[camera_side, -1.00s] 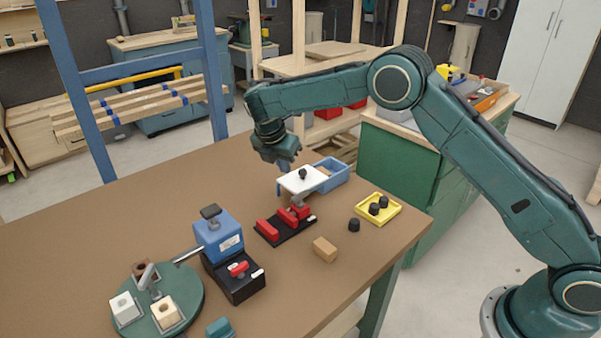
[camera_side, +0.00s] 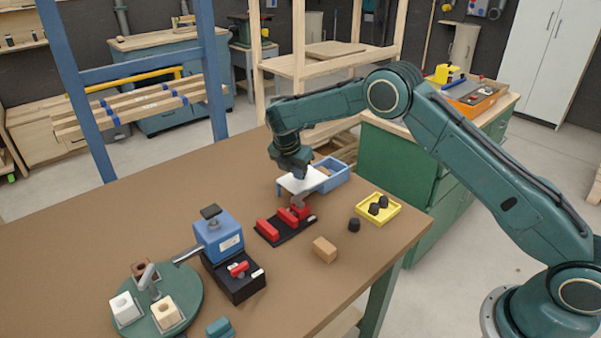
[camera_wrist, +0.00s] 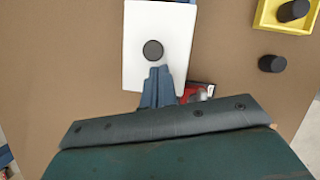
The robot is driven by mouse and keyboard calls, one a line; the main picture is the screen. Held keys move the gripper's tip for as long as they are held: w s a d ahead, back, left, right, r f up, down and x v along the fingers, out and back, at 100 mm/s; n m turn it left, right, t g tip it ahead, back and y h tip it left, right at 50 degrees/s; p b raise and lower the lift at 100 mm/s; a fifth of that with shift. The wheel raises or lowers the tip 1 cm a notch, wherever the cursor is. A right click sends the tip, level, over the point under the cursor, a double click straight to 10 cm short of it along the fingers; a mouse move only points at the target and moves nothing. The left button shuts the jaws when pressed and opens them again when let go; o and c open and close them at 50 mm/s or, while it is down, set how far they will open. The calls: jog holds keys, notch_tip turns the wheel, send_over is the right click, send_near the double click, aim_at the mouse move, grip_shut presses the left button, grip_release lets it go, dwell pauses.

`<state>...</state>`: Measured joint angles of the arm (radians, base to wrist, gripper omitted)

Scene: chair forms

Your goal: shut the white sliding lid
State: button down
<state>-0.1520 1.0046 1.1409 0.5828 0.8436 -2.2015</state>
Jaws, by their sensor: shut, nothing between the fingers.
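The white sliding lid (camera_side: 313,179) juts out to the left of the blue box (camera_side: 338,178), whose right part is open. The lid fills the upper middle of the wrist view (camera_wrist: 140,75), with its round black knob (camera_wrist: 153,50) on top. My gripper (camera_side: 297,175) is over the lid, pointing down, and hides the knob in the side view. In the wrist view my shut, empty fingers (camera_wrist: 158,72) are just below the knob in the picture. I cannot tell whether they touch it.
A black base with red clamps (camera_side: 284,223) stands close in front of the lid. A yellow tray (camera_side: 378,210) with black knobs, a loose black knob (camera_side: 354,225) and a wooden block (camera_side: 324,249) lie to the right. A blue device (camera_side: 218,235) stands to the left.

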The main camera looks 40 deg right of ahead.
send_near(321, 174)
jog(key=d+f, duration=0.1)
jog(key=d, duration=0.1)
jog(key=w+d+f, duration=0.1)
jog(key=d+f, duration=0.1)
jog(key=w+d+f, duration=0.1)
jog(key=d, duration=0.1)
jog(key=shift+f, duration=0.35)
jog(key=shift+d, duration=0.1)
jog(key=shift+s+a, duration=0.15)
jog(key=shift+a, duration=0.3)
jog(key=a, duration=0.1)
jog(key=s+a, duration=0.1)
jog(key=a, duration=0.1)
jog(key=shift+a, duration=0.15)
jog(key=v, duration=1)
jog(key=shift+a, duration=0.2)
jog(key=shift+r, duration=0.1)
